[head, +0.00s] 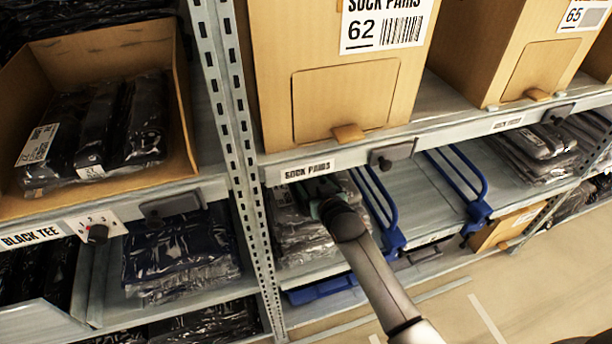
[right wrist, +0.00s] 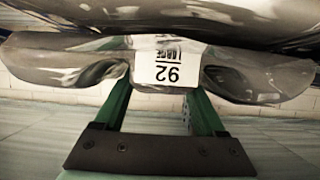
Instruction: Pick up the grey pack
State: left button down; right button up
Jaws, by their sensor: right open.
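Grey packs in clear film (head: 300,232) lie stacked in the lower shelf bay under the "SOCK PAIRS" strip. My right gripper (head: 320,188) reaches into this bay at the stack; its tips are hard to make out there. In the right wrist view, a grey pack (right wrist: 65,65) with a white label (right wrist: 167,66) reading "92 LARGE" upside down lies across the front of the open gripper (right wrist: 160,92). The green fingers stand apart on either side of the label, their ends hidden at the pack's edge. I cannot tell whether they touch it. My left gripper is not in view.
Blue dividers (head: 377,205) stand right of the stack, with a bare shelf stretch beyond. A metal upright (head: 238,130) stands left, beside dark packs (head: 180,255). Carton 62 (head: 330,95) sits on the shelf above. More grey packs (head: 535,145) lie farther right.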

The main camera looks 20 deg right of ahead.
grip_shut()
dwell(0.5)
